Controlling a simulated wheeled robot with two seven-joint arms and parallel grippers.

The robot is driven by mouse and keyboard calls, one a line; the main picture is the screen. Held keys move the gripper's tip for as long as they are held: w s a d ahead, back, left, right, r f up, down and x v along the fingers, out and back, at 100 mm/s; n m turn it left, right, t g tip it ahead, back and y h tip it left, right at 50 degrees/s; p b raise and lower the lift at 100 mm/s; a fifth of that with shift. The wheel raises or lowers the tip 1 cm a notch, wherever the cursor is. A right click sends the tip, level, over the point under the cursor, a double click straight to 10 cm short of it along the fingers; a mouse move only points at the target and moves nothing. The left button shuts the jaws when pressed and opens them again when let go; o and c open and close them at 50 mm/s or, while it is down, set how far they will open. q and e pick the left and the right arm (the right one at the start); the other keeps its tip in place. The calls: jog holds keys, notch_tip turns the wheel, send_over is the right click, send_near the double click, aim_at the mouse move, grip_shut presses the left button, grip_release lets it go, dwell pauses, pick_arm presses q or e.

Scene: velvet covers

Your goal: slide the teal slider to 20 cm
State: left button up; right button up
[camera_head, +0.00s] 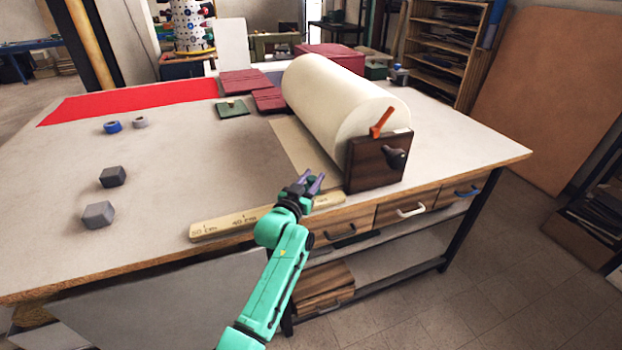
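A pale wooden ruler rail (222,226) lies along the table's front edge. It reads 50 cm at its left end and 40 cm further right, with another, smaller label toward the right end. My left gripper (311,181), with purple fingertips, is over the right part of the rail. Its fingertips show slightly apart, but I cannot tell whether they hold anything. I cannot make out the teal slider apart from my teal arm; it may be hidden behind the gripper. My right gripper is not in view.
A large cream roll (330,95) with a dark wooden end block (377,162) stands right of my gripper. Two grey blocks (98,215) (113,176) and small tape rolls (112,127) lie at the left. Drawers with handles (410,211) are below the table's front edge.

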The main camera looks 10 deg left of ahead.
pick_arm(q)
jog(key=o, duration=0.4)
jog(key=shift+d, duration=0.2)
jog(key=shift+c, duration=0.2)
jog(key=shift+w, duration=0.1)
jog(key=shift+s+a+f, duration=0.1)
jog(key=shift+s, duration=0.25)
jog(key=b+v, duration=0.1)
jog(key=v, duration=1.2)
jog(key=shift+s, duration=0.35)
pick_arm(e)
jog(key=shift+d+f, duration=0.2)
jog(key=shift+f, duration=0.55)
